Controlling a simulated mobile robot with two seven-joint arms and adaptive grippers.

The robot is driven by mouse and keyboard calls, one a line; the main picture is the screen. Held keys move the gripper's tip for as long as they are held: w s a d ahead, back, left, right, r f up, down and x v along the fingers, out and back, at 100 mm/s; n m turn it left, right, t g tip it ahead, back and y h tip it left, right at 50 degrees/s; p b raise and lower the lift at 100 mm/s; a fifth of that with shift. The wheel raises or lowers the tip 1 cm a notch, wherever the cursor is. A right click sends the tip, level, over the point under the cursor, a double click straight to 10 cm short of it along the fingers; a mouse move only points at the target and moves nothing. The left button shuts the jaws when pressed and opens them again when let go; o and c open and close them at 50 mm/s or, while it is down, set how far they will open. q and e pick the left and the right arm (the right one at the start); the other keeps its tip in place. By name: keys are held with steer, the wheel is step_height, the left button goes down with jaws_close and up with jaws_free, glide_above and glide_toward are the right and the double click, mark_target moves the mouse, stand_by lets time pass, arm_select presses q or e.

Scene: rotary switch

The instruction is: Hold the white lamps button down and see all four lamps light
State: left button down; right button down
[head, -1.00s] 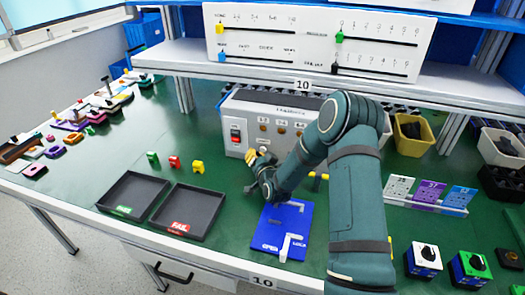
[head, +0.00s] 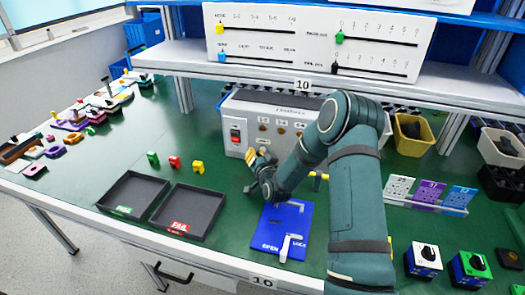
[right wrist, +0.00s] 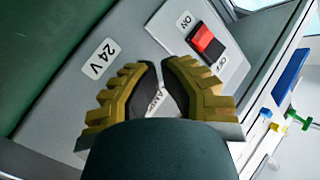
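The grey test box (head: 240,103) stands at the back of the green table. Its sloped front carries a red rocker switch (head: 236,133) and a row of dull amber lamps (head: 263,128), which look unlit; part of the row is hidden by my arm. My right gripper (head: 257,155) is at the lower front of the box. The white button is hidden, so contact cannot be seen. My left gripper is out of view.
Two black trays (head: 153,178) lie left of my gripper, and a blue plate (head: 270,237) lies in front. Small coloured blocks (head: 174,162) stand behind the trays. A shelf (head: 370,82) overhangs the box.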

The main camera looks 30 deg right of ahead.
steer(key=shift+w+d, duration=0.25)
steer(key=shift+d, duration=0.1)
steer(key=shift+w+d, duration=0.3)
steer(key=shift+d, duration=0.05)
stand_by(2.2)
steer(key=shift+s+a, duration=0.6)
steer(key=shift+a, duration=0.1)
steer(key=shift+s+a, duration=1.6)
steer(key=shift+a, duration=0.3)
